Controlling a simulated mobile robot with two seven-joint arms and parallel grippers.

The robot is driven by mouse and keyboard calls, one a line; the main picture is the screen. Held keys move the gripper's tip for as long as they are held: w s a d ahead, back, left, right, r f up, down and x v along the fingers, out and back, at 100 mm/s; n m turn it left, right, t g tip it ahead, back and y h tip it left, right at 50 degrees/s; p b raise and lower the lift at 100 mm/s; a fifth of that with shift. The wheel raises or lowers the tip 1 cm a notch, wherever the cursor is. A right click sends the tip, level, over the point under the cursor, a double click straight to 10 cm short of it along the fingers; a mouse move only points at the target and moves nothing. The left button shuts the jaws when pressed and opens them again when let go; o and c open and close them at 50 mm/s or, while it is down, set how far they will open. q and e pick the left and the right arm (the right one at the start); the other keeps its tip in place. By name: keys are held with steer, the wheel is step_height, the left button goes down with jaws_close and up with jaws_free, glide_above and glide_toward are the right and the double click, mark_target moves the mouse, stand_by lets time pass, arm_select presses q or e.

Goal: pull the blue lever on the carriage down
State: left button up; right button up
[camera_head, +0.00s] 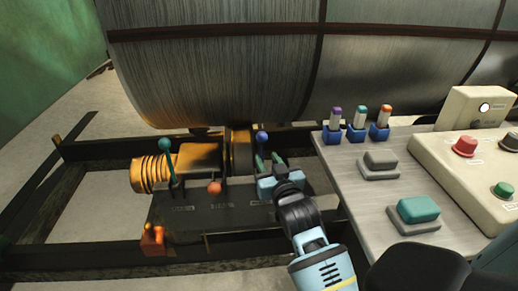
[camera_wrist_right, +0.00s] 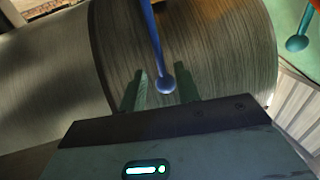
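The blue lever (camera_head: 262,138) stands up from the dark carriage (camera_head: 190,215), its round knob at the top. My right gripper (camera_head: 268,162) is just below the knob in the head view, its two fingers apart. In the right wrist view the blue lever (camera_wrist_right: 154,40) runs down from the top edge, and its knob appears between the two open fingertips (camera_wrist_right: 163,88). I cannot tell whether either finger touches it. The lower part of the lever is hidden behind the gripper in the head view. My left gripper is not in view.
A teal lever (camera_head: 166,146), an orange-red knob (camera_head: 214,187) and an orange block (camera_head: 152,240) are on the carriage to the left. A large metal drum (camera_head: 220,75) is behind. A grey table (camera_head: 365,195) with buttons and several coloured pegs stands at right.

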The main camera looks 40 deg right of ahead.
mark_target(262, 151)
steer(key=shift+b+x, duration=0.6)
steer(key=shift+x, duration=3.25)
steer(key=shift+f, duration=0.1)
jaws_close()
